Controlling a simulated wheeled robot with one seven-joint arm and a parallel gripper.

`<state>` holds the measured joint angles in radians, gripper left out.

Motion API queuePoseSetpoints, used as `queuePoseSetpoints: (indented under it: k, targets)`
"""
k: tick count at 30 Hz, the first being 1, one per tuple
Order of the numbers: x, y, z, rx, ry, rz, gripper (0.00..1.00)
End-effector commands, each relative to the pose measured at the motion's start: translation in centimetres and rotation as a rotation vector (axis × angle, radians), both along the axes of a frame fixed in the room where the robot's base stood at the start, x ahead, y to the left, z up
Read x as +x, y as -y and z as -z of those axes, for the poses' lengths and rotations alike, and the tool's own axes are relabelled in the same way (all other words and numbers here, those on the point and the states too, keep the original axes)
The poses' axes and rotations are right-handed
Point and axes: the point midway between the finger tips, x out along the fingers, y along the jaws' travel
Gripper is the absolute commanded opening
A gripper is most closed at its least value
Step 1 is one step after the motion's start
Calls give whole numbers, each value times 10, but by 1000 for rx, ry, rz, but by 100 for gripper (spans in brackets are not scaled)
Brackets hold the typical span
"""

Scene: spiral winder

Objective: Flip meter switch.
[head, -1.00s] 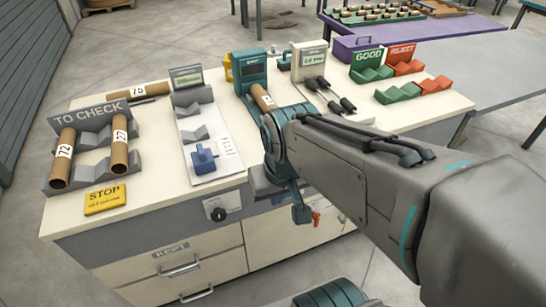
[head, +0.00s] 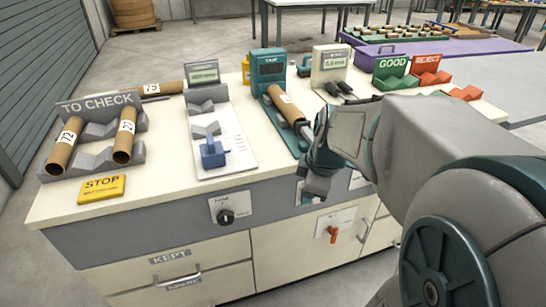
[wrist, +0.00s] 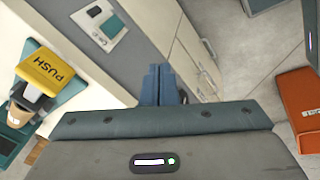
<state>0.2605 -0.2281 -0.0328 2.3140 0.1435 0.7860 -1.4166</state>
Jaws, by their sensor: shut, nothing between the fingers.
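My gripper (head: 318,186) is at the front face of the bench, below the teal meter (head: 268,72), with its jaws down. In the head view my gripper partly hides a plate there. A brown tube (head: 286,104) lies on the teal meter's base.
A black knob (head: 226,216) and a red switch (head: 333,234) are on the bench front. A yellow PUSH part (wrist: 48,68) is left in the wrist view. An orange box-like thing (wrist: 300,110) is at right. Grey floor is open in front of the drawers.

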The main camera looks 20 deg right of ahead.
Motion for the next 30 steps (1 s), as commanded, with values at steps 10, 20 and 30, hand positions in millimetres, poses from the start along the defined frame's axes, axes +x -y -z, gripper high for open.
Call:
queuePoseSetpoints:
  k: [10,20,30]
  targets:
    - [30,54,69,-152,38,-439,0]
    - [35,65,76,-190,45,-542,0]
    - [37,65,84,-188,44,-541,0]
